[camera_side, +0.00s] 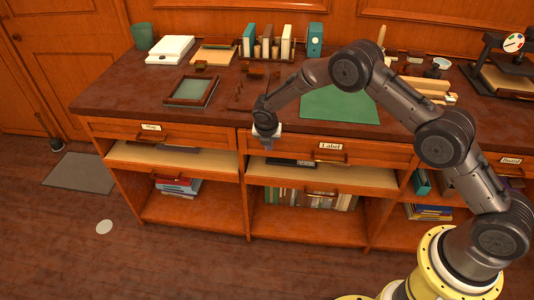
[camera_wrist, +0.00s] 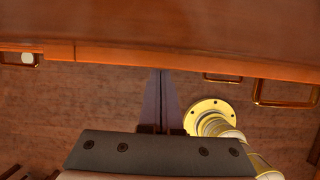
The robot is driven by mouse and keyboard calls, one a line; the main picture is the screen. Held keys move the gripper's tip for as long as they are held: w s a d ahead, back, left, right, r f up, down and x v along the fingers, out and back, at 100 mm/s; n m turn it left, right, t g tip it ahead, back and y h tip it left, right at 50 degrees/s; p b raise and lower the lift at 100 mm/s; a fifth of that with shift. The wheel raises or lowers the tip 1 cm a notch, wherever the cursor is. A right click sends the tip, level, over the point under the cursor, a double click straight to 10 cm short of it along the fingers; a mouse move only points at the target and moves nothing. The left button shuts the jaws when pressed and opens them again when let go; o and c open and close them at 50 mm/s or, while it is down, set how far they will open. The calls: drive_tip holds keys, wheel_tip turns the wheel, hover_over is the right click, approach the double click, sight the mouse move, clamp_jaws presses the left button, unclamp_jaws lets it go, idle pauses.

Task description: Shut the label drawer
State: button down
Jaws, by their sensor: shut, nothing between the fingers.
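The label drawer (camera_side: 375,152) is the middle one in the side view, with a wooden front, a white "Label" tag (camera_side: 331,146) and a dark bar handle (camera_side: 318,158). From this angle I cannot tell how far its front stands out. My gripper (camera_side: 267,146) points down at the left part of this front, left of the tag and handle. In the wrist view, my gripper (camera_wrist: 161,78) has its fingers together and empty, tips at the edge of a wooden front (camera_wrist: 190,58). I cannot tell whether they touch it.
The map drawer (camera_side: 185,136) is to the left and the board drawer (camera_side: 500,162) to the right. Below the label drawer is a light-wood surface (camera_side: 360,178) with a dark flat object (camera_side: 290,162). A green mat (camera_side: 340,106) lies on the desktop. The floor in front is open.

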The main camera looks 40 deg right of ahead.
drive_tip(key=shift+w+d, duration=0.2)
drive_tip(key=shift+w, duration=0.05)
idle(0.3)
drive_tip(key=s+a, duration=0.3)
wheel_tip(320, 180, up, 10)
drive_tip(key=g+y, duration=0.1)
hover_over(341, 150)
drive_tip(key=s+a, duration=0.3)
drive_tip(key=x, duration=1)
drive_tip(key=shift+w+a, duration=0.15)
